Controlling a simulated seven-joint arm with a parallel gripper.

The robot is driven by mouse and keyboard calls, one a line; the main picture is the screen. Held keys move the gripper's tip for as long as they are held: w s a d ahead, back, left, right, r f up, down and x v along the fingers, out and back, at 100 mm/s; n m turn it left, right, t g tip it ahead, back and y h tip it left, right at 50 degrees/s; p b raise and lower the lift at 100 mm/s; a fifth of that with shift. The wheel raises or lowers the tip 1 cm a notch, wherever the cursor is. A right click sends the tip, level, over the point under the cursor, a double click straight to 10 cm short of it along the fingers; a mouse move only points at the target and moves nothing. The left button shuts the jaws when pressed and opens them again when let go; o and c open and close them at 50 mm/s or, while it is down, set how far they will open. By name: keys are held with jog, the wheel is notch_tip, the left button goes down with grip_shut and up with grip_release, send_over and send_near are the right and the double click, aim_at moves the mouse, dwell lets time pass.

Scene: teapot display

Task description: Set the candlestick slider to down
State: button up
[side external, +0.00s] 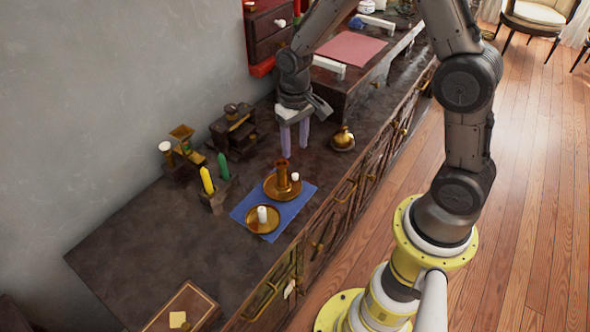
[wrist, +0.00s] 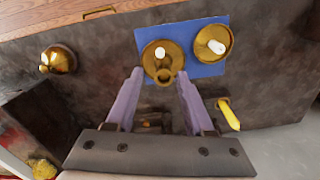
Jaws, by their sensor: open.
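A brass candlestick (side external: 282,178) stands upright on a round brass dish on a blue mat (side external: 304,196). A small white knob (side external: 295,177) shows at its side; I cannot tell its exact height setting. In the wrist view the candlestick tube (wrist: 164,76) is seen from above, with the white knob (wrist: 159,54) beside it. My gripper (side external: 295,156) is open and empty, fingers pointing down, above and just behind the candlestick. In the wrist view my gripper (wrist: 160,75) has its two purple fingers apart, with the tube showing between their tips. No contact is visible.
A second brass dish (side external: 250,226) with a short white candle shares the mat. A holder with yellow (side external: 207,181) and green (side external: 223,167) candles stands to the left. A brass pot (side external: 343,138) stands to the right. The dark counter's front left is mostly clear.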

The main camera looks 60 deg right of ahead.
aim_at(295, 174)
notch_tip(295, 174, down, 10)
jog(key=shift+r, duration=0.15)
dwell(0.3)
grip_shut()
dwell(1.3)
